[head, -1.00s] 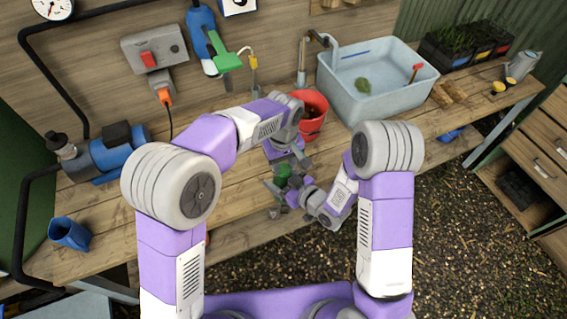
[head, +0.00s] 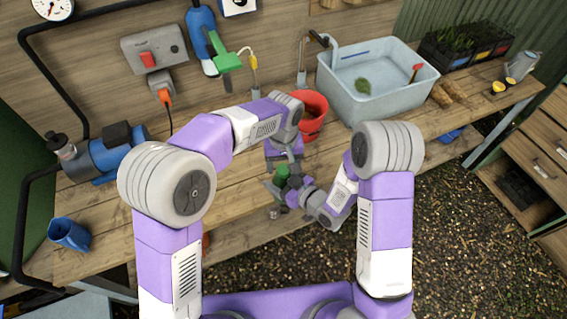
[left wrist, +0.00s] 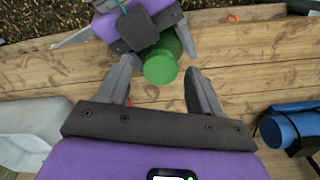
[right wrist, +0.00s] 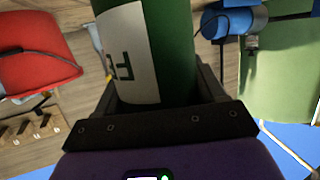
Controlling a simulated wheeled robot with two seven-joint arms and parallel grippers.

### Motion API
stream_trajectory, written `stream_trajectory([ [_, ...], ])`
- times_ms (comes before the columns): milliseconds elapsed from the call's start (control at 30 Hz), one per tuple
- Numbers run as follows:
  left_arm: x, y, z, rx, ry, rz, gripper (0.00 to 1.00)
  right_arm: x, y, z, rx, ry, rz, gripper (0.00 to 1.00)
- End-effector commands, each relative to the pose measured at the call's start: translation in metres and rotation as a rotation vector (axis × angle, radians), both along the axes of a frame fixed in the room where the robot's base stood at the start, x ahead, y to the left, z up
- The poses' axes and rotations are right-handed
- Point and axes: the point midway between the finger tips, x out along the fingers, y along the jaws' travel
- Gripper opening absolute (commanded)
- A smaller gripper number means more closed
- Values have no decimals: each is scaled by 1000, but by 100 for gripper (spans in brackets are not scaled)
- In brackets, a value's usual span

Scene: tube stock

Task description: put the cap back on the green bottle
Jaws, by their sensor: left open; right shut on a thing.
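My right gripper (right wrist: 157,85) is shut on the green bottle (right wrist: 172,45), which has a white label and fills the space between the fingers. In the head view the bottle's green end (head: 282,171) shows above the bench's front part. In the left wrist view a lighter green round cap (left wrist: 160,69) shows face-on at the end of the darker green bottle (left wrist: 171,42). I cannot tell how firmly it is seated. My left gripper (left wrist: 163,80) is open, with one finger on each side of the cap's near edge and gaps showing.
A red bucket (head: 311,118) stands close behind the grippers, with a pale blue basin (head: 375,85) to its right. A blue pump (head: 110,155) and a blue cup (head: 69,234) stand on the left of the wooden bench (head: 240,185). Bare bench lies between.

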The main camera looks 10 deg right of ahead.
Motion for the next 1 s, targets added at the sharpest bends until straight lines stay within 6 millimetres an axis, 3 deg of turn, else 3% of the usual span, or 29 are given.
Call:
stream_trajectory([
  [400,0,0,44,-1,-1,0,65,1,0,1,1,-3,-1,0],
  [767,0,0,45,0,1,8,61,1,0,1,1,-3,-1,0],
  [1000,0,-1,53,0,7,216,61,1,0,1,1,-2,-1,0],
])
